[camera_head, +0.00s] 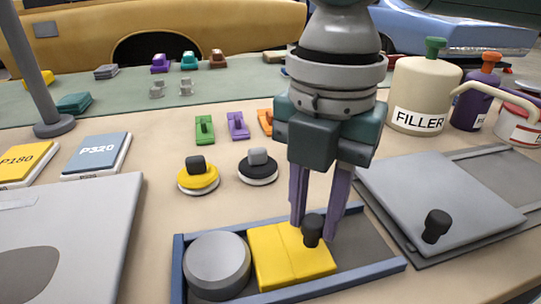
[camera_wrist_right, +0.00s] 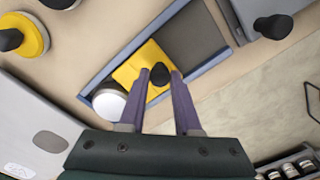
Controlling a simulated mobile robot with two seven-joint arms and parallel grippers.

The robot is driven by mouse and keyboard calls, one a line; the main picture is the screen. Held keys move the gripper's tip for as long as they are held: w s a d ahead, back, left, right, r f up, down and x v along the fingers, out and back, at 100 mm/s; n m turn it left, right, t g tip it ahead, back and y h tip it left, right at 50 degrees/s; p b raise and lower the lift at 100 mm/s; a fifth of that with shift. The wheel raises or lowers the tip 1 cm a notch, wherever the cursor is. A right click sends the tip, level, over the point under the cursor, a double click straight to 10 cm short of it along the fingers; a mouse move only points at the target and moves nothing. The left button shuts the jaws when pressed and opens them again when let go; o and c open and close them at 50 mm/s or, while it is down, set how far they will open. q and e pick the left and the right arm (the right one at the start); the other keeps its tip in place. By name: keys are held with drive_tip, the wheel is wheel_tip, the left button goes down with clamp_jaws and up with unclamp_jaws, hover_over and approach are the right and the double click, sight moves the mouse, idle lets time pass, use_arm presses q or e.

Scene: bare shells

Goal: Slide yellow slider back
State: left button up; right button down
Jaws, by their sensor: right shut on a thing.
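The yellow slider (camera_head: 275,265) is a flat yellow block with a thin seam and a black knob (camera_head: 313,230) near its right end. It lies in a blue-walled tray (camera_head: 179,270), with a round grey disc (camera_head: 216,263) on its left and bare grey tray floor on its right. The slider also shows in the right wrist view (camera_wrist_right: 138,67). My right gripper (camera_head: 318,227) reaches down from above with its purple fingers on both sides of the knob, shut on it. My left gripper is not in view.
A grey plate with a black knob (camera_head: 436,225) lies right of the tray. Yellow (camera_head: 199,178) and black-and-white (camera_head: 258,167) knobbed discs stand behind it. A grey panel (camera_head: 90,220) is at left. A FILLER can (camera_head: 422,95) stands at back right.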

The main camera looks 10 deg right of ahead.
drive_tip(key=d+p, duration=0.2)
drive_tip(key=shift+d+r, duration=0.35)
drive_tip(key=shift+d, duration=0.05)
drive_tip(key=d+p, duration=0.1)
drive_tip(key=d, duration=0.1)
drive_tip(key=d+p, duration=0.1)
drive_tip(key=d, duration=0.2)
drive_tip(key=shift+w+f, duration=0.1)
drive_tip(key=shift+f, duration=0.2)
drive_tip(key=c, duration=1.1)
unclamp_jaws()
drive_tip(key=shift+f, duration=0.1)
drive_tip(key=o, duration=0.5)
drive_tip(key=shift+d, duration=0.1)
